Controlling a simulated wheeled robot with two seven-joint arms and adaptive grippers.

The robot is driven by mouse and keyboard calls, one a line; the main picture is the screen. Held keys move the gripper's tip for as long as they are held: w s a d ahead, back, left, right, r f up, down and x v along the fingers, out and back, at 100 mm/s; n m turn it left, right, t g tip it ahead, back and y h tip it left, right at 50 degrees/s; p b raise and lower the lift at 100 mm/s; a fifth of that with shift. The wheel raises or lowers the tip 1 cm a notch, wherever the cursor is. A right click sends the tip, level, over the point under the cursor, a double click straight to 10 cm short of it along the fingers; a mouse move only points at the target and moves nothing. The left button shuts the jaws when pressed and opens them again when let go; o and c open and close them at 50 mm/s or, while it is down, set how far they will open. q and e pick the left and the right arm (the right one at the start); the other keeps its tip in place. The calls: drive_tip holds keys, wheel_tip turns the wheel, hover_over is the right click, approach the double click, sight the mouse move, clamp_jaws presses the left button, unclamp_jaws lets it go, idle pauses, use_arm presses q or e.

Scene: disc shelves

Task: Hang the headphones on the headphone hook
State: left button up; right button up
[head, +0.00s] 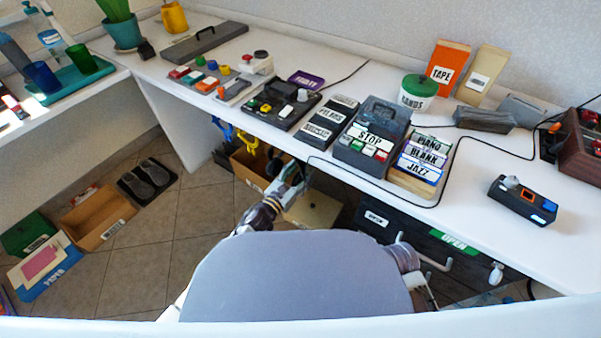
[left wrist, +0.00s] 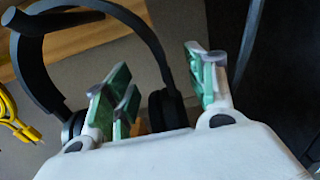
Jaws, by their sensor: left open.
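The black headphones (left wrist: 150,38) show in the left wrist view, with a curved headband and two ear cups. In the head view a dark shape under the counter (head: 273,165) seems to be them, mostly hidden. My left gripper (head: 292,186) is below the counter's front edge; its green-padded fingers (left wrist: 160,90) are open. The right ear cup (left wrist: 168,110) appears between the fingers, with gaps beside it. A dark rod with a rounded end (left wrist: 50,19), possibly the headphone hook, crosses near the headband; I cannot tell whether they touch.
The white counter (head: 478,180) holds button boxes, labelled blocks and a green-lidded tub (head: 417,92). Yellow loops (head: 246,139) hang below its edge. A cardboard box (head: 247,168) is beneath. A dark drawer front (head: 374,219) is at right.

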use_arm(q)
drive_tip(key=shift+v, duration=1.45)
drive_tip(key=v, duration=0.9)
